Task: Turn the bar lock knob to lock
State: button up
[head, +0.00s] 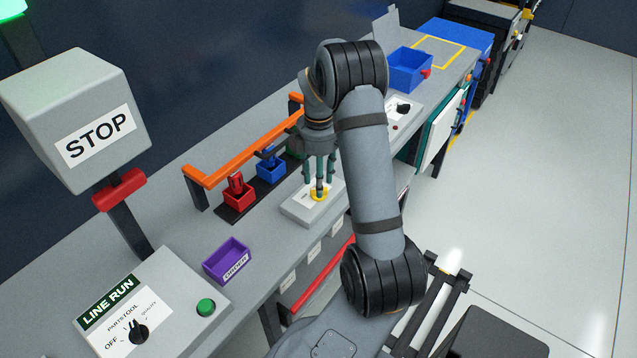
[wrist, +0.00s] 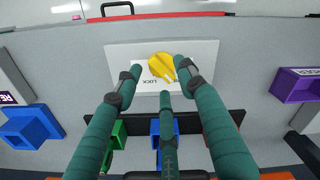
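The yellow knob (head: 319,195) sits on a pale grey box (head: 300,212) on the bench. In the wrist view the knob (wrist: 160,66) has a raised grip set at a slant on a white plate (wrist: 204,50), with the word LOCK printed below and left of it. My three-fingered gripper (head: 320,182) points down over the knob. In the wrist view my gripper (wrist: 160,75) is open, with fingertips spread left, right and below the knob. The right fingertip looks close to the knob; I cannot tell whether any finger touches it.
An orange bar (head: 245,152) runs behind small red (head: 238,195) and blue (head: 271,170) bins. A purple bin (head: 228,260) and the LINE RUN panel (head: 160,305) stand nearer on the bench. A larger blue bin (head: 408,70) stands farther along.

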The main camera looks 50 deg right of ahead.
jog(key=shift+f, duration=0.95)
jog(key=shift+c, duration=1.4)
grip_shut()
